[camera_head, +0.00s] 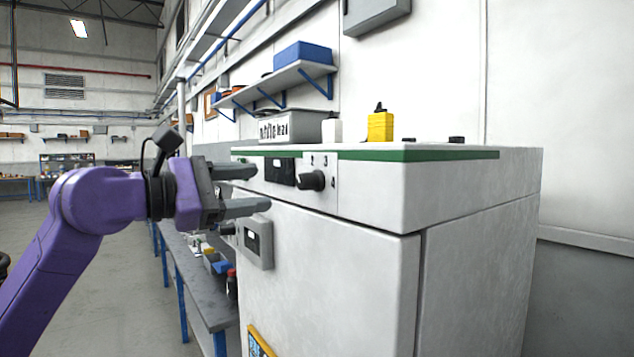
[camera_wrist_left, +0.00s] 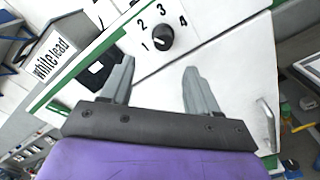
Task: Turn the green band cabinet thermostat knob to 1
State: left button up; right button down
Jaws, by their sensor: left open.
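The cabinet (camera_head: 330,270) is pale grey with a green band (camera_head: 430,155) along its upper edge. The black thermostat knob (camera_head: 312,180) sits on its front panel below the band. In the left wrist view the knob (camera_wrist_left: 162,38) has the numbers 1 to 4 around it, and a white mark on it lies towards its upper left. My left gripper (camera_head: 262,190) is open and empty, left of the knob in the head view. In the left wrist view its two fingers (camera_wrist_left: 160,80) point towards the panel, with the knob beyond their tips. My right gripper does not show.
A dark display (camera_head: 280,171) is left of the knob, and a grey latch box (camera_head: 256,243) is below. A yellow block (camera_head: 380,126) and a box marked white lead (camera_head: 290,127) are at the cabinet top. A workbench (camera_head: 200,290) runs along the left.

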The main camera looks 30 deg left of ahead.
aim_at(299, 183)
pick_arm(q)
jog(key=p+x, duration=0.2)
jog(key=x, duration=0.1)
jog(key=p+x, duration=0.1)
jog(key=shift+w+d+r, duration=0.15)
jog(key=shift+d+r, duration=0.25)
jog(key=x, duration=0.2)
jog(key=p+x, duration=0.1)
jog(key=x, duration=0.2)
jog(key=shift+w+d+f, duration=0.15)
jog(key=shift+w+f, duration=0.15)
jog(key=shift+s, duration=0.25)
jog(key=shift+w, duration=0.1)
jog(key=c, duration=1)
